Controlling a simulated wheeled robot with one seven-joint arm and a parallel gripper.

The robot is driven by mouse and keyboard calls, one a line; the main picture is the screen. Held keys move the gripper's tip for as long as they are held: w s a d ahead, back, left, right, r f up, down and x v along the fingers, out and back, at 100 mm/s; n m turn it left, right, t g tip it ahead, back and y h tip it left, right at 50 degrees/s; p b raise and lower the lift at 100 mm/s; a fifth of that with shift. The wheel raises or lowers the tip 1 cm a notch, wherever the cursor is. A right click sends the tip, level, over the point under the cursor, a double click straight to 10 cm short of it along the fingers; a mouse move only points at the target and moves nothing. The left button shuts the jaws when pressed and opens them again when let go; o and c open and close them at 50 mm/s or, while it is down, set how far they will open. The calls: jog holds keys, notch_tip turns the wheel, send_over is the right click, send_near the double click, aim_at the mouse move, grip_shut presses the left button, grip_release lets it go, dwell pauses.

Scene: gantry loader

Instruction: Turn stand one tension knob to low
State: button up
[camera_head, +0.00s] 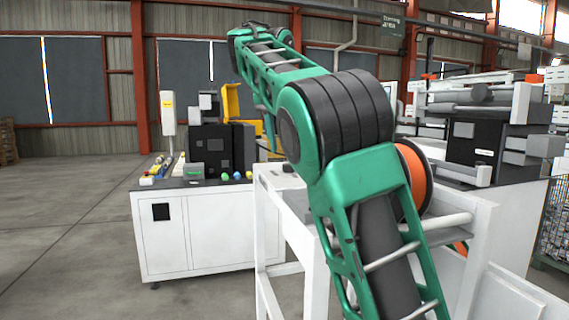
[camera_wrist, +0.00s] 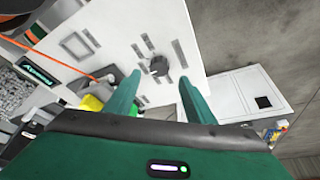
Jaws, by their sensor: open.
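A dark round knob (camera_wrist: 159,66) sits on the white top (camera_wrist: 130,25) of a stand in the wrist view, with several grey bar marks around it. I cannot read its setting. My gripper (camera_wrist: 159,77) is open, with one green finger to the left of the knob and one to the right. The knob shows in the gap between the fingertips; I cannot tell whether they touch it. In the head view the white stand (camera_head: 275,180) is partly behind my green arm, and the knob cannot be made out clearly.
An orange spool (camera_head: 415,180) hangs on the stand to the right of my arm. An orange strand (camera_wrist: 65,63) crosses the stand in the wrist view. A white cabinet (camera_head: 190,235) with machines on top stands to the left.

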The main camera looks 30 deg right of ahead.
jog(key=shift+x, duration=2.85)
jog(key=shift+s, duration=0.1)
jog(key=c, duration=1.1)
